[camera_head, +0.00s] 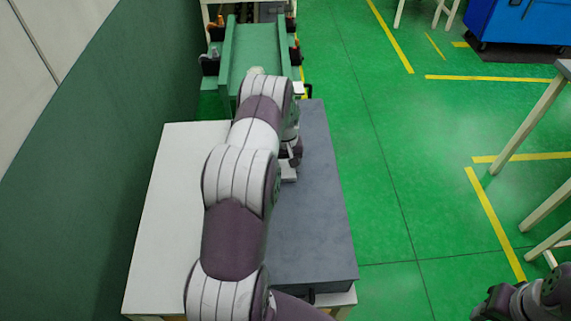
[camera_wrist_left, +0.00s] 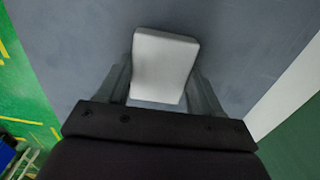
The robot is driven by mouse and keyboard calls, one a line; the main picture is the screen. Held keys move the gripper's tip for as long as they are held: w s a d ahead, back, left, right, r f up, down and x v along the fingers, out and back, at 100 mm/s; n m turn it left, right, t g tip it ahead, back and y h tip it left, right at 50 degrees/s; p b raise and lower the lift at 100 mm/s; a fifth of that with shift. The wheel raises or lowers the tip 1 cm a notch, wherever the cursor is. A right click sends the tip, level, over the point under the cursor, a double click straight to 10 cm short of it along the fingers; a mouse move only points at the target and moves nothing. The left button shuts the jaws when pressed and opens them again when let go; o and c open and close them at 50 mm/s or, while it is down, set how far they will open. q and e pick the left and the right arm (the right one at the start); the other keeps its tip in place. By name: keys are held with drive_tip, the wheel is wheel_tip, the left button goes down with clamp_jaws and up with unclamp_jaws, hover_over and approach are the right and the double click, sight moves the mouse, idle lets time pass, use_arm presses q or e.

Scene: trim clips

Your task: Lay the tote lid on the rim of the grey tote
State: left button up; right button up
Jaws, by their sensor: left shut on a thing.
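The tote lid (camera_head: 315,215) is a large dark grey flat panel over the right part of the white table in the head view. It also fills much of the left wrist view (camera_wrist_left: 85,45). A pale block-shaped handle (camera_wrist_left: 165,62) stands on it and shows partly in the head view (camera_head: 289,174). My left gripper (camera_head: 291,160) is shut on this handle, with one finger on each side in the left wrist view (camera_wrist_left: 163,82). I cannot make out the grey tote apart from the panel. My left arm hides the panel's left side. My right gripper's fingers do not show.
The white table (camera_head: 175,215) has clear room left of my arm. A green chute (camera_head: 255,45) with dark bins stands beyond it. A green wall is at left. Open green floor (camera_head: 400,170) lies right, with a blue cabinet (camera_head: 520,22) farther off.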

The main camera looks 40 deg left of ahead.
use_arm(q)
drive_tip(key=shift+f, duration=0.4)
drive_tip(key=o, duration=1.3)
drive_tip(key=shift+o, duration=0.2)
